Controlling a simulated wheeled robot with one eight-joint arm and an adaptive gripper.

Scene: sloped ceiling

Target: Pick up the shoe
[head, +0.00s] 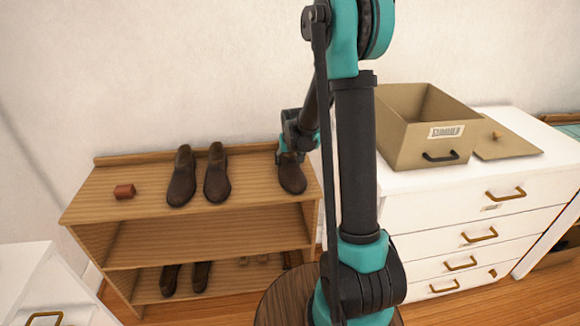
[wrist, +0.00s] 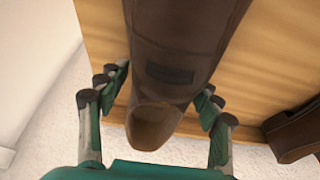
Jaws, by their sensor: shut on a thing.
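A dark brown shoe (head: 292,178) stands at the right end of the top board of a wooden shoe rack (head: 140,172). In the wrist view the same shoe (wrist: 180,40) runs up the middle, its open heel end toward me. My gripper (wrist: 162,98) has its fingers on both sides of the heel and is shut on this shoe. In the head view my gripper (head: 293,146) is over the back of the shoe, partly hidden by my arm. Whether the shoe is clear of the board I cannot tell.
A pair of brown shoes (head: 198,178) stands left of the held one, with a small reddish-brown object (head: 124,191) farther left. More shoes (head: 185,278) are on the lower shelf. A white drawer unit (head: 470,215) with an open cardboard box (head: 410,135) stands to the right.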

